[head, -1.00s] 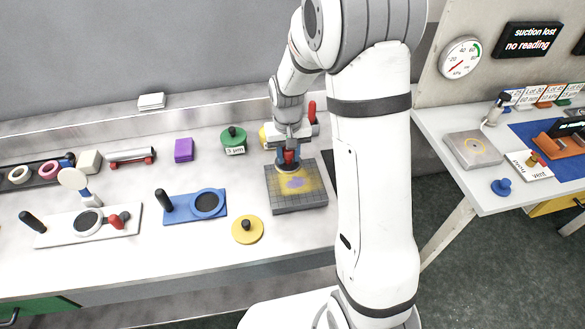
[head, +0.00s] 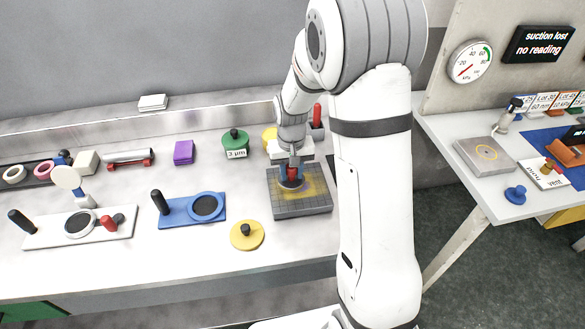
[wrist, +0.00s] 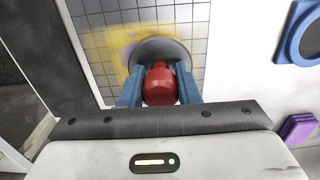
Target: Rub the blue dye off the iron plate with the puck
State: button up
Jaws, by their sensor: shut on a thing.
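The gridded grey iron plate (head: 302,208) lies on the bench, with a yellow smear (head: 316,188) and a small purple-blue dye patch on it. My gripper (head: 291,172) is shut on the red knob of the dark round puck (head: 291,185). The puck sits over the plate's upper left-middle part and appears to rest flat on it. In the wrist view the red knob (wrist: 160,84) is between the blue fingers, and the puck's grey disc (wrist: 160,50) covers part of the smear. Some purple-blue dye (wrist: 127,52) shows beside the disc; any under it is hidden.
A yellow disc with a black knob (head: 246,236) and a blue holder (head: 176,211) lie left of the plate. A green disc (head: 235,140) and a purple block (head: 183,152) stand behind. Clear bench shows in front of the plate.

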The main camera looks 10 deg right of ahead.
notch_tip(320, 180, down, 3)
jog(key=shift+r+b, duration=0.2)
jog(key=shift+b, duration=0.3)
jog(key=shift+d+r, duration=0.2)
jog(key=shift+d, duration=0.1)
grip_shut()
jog(key=shift+d+f+p, duration=0.1)
jog(key=shift+d+p, duration=0.3)
jog(key=shift+d, duration=1.2)
jog(key=shift+a, duration=1.85)
notch_tip(320, 180, up, 4)
jog(key=shift+f+p, duration=0.15)
jog(key=shift+p, duration=0.65)
jog(key=shift+a+r+p, duration=0.1)
jog(key=shift+r+p, duration=0.45)
jog(key=shift+r, duration=0.2)
jog(key=shift+r+p, duration=0.95)
jog(key=shift+r, duration=0.65)
jog(key=shift+f, duration=0.1)
